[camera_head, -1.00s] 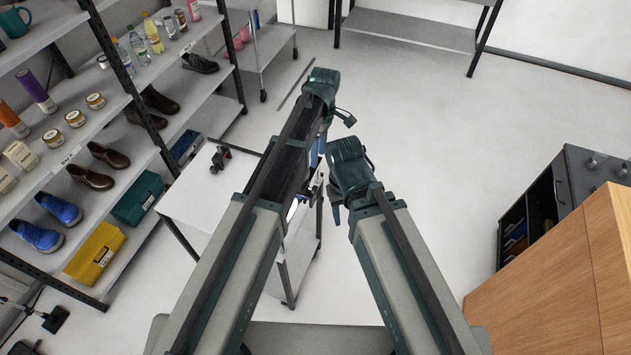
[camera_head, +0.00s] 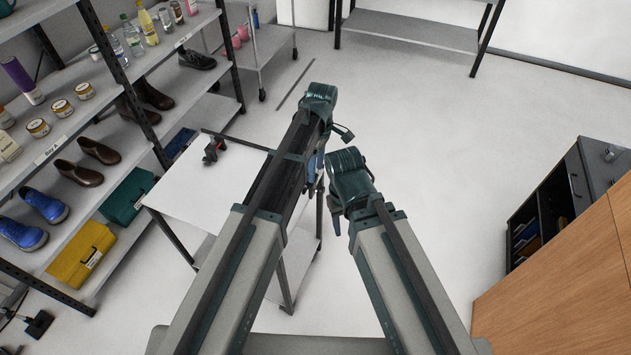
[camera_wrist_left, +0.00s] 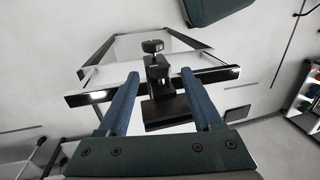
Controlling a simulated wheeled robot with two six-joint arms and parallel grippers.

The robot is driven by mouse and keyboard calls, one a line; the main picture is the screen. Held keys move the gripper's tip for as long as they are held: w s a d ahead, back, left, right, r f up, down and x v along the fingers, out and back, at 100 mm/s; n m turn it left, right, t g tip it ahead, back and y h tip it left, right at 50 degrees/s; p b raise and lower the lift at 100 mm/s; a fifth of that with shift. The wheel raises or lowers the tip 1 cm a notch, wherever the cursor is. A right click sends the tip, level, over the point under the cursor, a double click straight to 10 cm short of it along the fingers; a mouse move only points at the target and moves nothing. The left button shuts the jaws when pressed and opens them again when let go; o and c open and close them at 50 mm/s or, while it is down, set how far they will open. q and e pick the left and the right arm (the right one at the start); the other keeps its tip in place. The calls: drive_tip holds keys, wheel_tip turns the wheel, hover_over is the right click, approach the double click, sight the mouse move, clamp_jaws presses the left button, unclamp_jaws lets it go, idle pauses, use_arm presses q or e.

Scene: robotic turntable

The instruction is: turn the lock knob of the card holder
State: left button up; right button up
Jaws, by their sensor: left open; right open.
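A small dark clamp-like device, apparently the card holder (camera_head: 214,149), stands at the far left edge of the white table (camera_head: 190,187). In the left wrist view the card holder (camera_wrist_left: 160,76) sits on the edge of a light surface. A round black knob (camera_wrist_left: 152,45) is at its top, and a dark flat block (camera_wrist_left: 168,111) is below. My left gripper (camera_wrist_left: 160,74) is open, its two blue fingers apart, with the card holder showing between them at a distance. In the head view my left gripper (camera_head: 313,172) is partly hidden by its arm. My right gripper (camera_head: 335,212) is open and empty.
A shelf with shoes, boxes, jars and bottles (camera_head: 60,150) stands at left. A grey cart (camera_head: 262,45) is behind. A dark cabinet (camera_head: 590,175) and wooden panel (camera_head: 560,265) are at right. The floor between is clear.

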use_arm(q)
drive_tip(key=shift+s+f+b, duration=0.2)
drive_tip(key=shift+f+b, duration=0.45)
drive_tip(key=shift+f, duration=0.55)
drive_tip(key=shift+r, duration=0.1)
clamp_jaws()
